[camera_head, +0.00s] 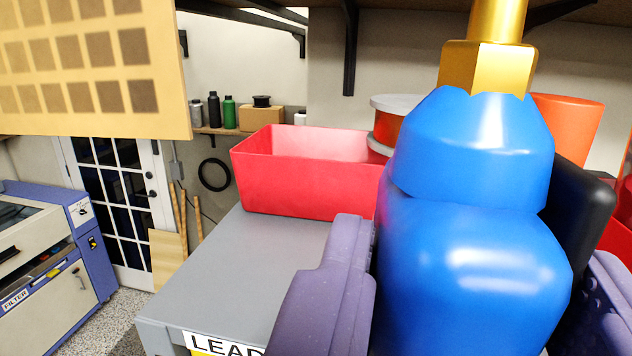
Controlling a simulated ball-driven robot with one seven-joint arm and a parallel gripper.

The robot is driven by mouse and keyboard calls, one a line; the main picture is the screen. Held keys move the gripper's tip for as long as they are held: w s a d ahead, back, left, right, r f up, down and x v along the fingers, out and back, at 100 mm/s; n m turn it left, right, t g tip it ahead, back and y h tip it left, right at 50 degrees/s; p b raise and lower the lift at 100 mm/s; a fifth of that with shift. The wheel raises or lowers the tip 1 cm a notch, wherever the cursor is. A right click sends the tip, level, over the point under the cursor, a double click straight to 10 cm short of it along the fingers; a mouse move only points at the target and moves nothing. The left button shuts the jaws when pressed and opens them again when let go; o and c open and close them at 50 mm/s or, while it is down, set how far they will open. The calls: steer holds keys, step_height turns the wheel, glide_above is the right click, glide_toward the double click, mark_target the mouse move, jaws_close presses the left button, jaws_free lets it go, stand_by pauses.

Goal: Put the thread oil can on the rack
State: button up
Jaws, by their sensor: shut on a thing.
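The blue oil can (470,270) with a gold nozzle (487,65) stands upright and close to the camera, filling the right of the view. My gripper (472,268) is shut on it, with one purple finger at each side of its body. The can's lower end is cut off by the frame. A grey flat top (240,265) with a label reading "LEAD" lies behind and left of the can. I cannot tell whether this is the rack. Whether the can touches any surface is hidden.
A red bin (305,185) sits on the grey top, with orange and white round containers (392,120) beside it. A black object (580,215) and an orange container (572,125) are partly behind the can. The grey top's front left is clear.

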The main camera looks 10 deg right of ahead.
steer(key=w+f, duration=0.1)
steer(key=w, duration=0.3)
steer(key=w+f, duration=0.2)
steer(key=w, duration=0.3)
steer(key=w+a+f, duration=0.1)
steer(key=w+f, duration=0.1)
steer(key=w, duration=0.3)
steer(key=shift+s, duration=0.15)
steer(key=o, duration=0.7)
steer(key=shift+f, duration=0.1)
steer(key=shift+c, duration=0.2)
